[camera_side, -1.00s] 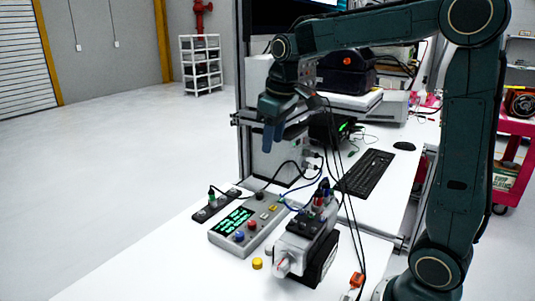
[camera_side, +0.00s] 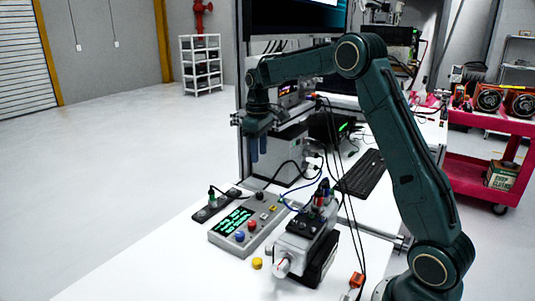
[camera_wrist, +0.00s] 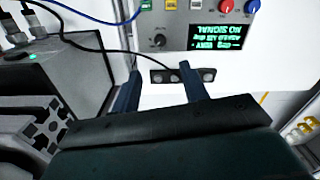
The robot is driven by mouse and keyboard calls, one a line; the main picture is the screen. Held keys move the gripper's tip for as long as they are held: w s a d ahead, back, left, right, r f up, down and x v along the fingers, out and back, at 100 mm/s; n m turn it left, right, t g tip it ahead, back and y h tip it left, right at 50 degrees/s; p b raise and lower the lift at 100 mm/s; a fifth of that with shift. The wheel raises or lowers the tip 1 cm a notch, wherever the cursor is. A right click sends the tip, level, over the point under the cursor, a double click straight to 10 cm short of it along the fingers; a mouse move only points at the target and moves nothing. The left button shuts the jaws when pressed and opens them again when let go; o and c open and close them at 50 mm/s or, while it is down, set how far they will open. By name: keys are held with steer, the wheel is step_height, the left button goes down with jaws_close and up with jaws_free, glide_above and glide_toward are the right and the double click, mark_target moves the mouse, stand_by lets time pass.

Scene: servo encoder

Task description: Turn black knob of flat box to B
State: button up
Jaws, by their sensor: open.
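The flat grey box (camera_side: 262,227) lies on the white table, with a green-lit display and red and blue knobs. It also shows upside down at the top of the wrist view (camera_wrist: 190,10). Its black knob (camera_wrist: 159,40) is beside the display, and in the side view it is at the box's far end (camera_side: 260,195). The knob's pointer direction and any letter B are too small to read. My gripper (camera_side: 258,158) hangs fingers down beyond the box, above and apart from it. Its fingers (camera_wrist: 158,72) are spread and empty.
A black socket strip (camera_side: 213,207) with a plugged cable lies close beside the box. A motor unit (camera_side: 303,245) with cables stands at its right. A grey cabinet (camera_side: 280,160) stands behind, near my gripper. A yellow button (camera_side: 257,263) lies in front.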

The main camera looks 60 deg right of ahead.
mark_target(260, 193)
steer(key=shift+f, duration=0.2)
step_height(260, 193, down, 14)
steer(key=shift+r, duration=0.25)
stand_by(0.4)
jaws_close()
